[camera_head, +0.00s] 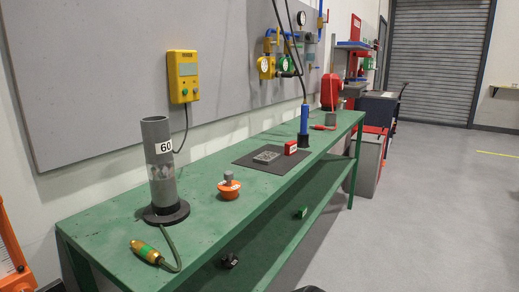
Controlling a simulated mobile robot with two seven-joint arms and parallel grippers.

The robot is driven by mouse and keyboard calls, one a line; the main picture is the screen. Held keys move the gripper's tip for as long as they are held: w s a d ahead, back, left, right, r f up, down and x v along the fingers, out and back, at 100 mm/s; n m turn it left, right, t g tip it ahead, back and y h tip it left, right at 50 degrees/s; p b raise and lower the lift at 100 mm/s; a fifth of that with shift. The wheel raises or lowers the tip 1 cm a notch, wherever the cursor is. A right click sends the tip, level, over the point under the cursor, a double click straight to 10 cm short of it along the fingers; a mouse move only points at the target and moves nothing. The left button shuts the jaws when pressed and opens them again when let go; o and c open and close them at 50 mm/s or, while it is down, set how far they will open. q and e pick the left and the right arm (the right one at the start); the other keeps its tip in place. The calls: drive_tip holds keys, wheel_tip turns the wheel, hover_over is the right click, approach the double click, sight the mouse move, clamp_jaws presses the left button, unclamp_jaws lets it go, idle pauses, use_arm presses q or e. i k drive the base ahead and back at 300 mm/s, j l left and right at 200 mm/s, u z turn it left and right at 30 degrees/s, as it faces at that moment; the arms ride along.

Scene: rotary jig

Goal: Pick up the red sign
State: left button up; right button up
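A small red sign (290,148) with a pale marking on its face stands at the right part of a dark mat (250,158) on the green workbench (215,222). It is to the right of a grey metal block (267,157) and just left of the blue cylinder (304,121). Nothing covers its front. Neither of my grippers shows in this view.
On the bench are a grey tube (161,170) marked 60, an orange knobbed piece (229,187), a brass-ended hose (147,252) and a red device (330,92). A black cable hangs to the blue cylinder. The lower shelf holds a green block (302,213). The floor at right is clear.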

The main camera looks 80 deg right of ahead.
sight(290, 148)
drive_tip(key=z, duration=2.8)
